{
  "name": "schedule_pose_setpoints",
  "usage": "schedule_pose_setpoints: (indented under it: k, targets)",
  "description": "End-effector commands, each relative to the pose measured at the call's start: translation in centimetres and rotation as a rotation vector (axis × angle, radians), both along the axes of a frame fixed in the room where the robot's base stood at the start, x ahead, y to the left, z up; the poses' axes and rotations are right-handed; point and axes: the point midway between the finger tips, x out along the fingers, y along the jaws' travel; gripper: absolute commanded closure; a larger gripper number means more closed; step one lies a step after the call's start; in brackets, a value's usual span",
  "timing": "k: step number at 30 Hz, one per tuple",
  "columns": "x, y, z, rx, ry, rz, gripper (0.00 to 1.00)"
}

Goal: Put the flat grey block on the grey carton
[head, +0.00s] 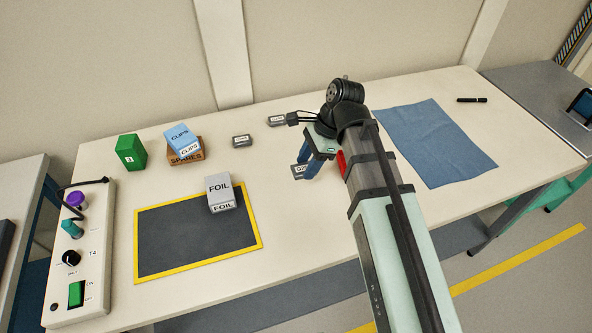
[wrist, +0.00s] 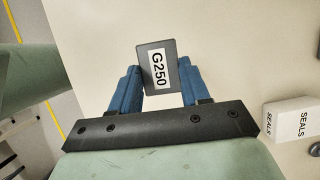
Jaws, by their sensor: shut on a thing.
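A flat grey block labelled G250 (wrist: 171,58) sits between the blue fingers of my gripper (wrist: 160,85) in the wrist view. In the head view the block (head: 298,172) shows partly at the fingertips of my gripper (head: 309,168), which is shut on it. The block is at or near the table top; I cannot tell whether it is lifted. The grey carton labelled FOIL (head: 220,190) stands to the left of my gripper, at the upper right of a yellow-edged dark mat. Its top is bare.
Two more small grey blocks lie behind, one at the left (head: 242,141) and one by my wrist (head: 276,120). A blue CLIPS box (head: 179,137) sits on a brown SPARES box (head: 185,158), beside a green box (head: 130,152). A white SEALS box (wrist: 297,121) is near my gripper.

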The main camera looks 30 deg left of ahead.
Motion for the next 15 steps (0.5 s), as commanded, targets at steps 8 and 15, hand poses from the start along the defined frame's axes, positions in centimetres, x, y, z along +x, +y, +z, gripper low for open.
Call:
schedule_pose_setpoints:
  k: [8, 15]
  targets:
    - [-0.6, 0.6, 0.5, 0.000, 0.000, 0.014, 0.87]
    - [-4.1, 4.3, 1.0, 0.000, 0.000, 0.103, 0.87]
